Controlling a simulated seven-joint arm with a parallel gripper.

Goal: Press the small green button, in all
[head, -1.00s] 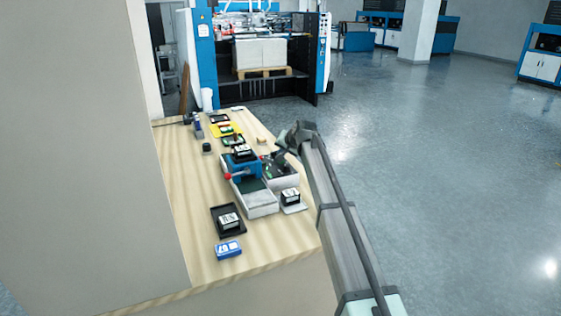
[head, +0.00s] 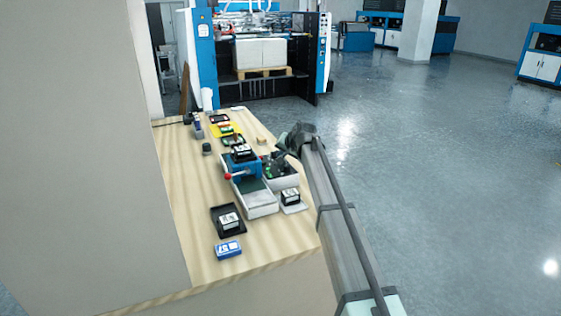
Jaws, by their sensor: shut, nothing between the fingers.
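A grey-white machine with a blue press (head: 241,165) and a long light tray (head: 258,205) stands on the wooden table. A grey box (head: 283,180) with a dark top sits at its right side. Small green spots show on that box, but they are too small to tell clearly whether one is the green button. My gripper (head: 278,161) is over the box, pointing down from the end of my arm, close to its top. It is shut with nothing held. The gripper and wrist hide part of the box; I cannot tell whether it touches a button.
A red-knobbed lever (head: 228,176) sticks out left of the press. A black tray (head: 228,220) with a stamp-like block and a blue box with white digits (head: 228,249) lie in front. Another block (head: 290,197) sits at right. Several small items fill the back; the table's left side is clear.

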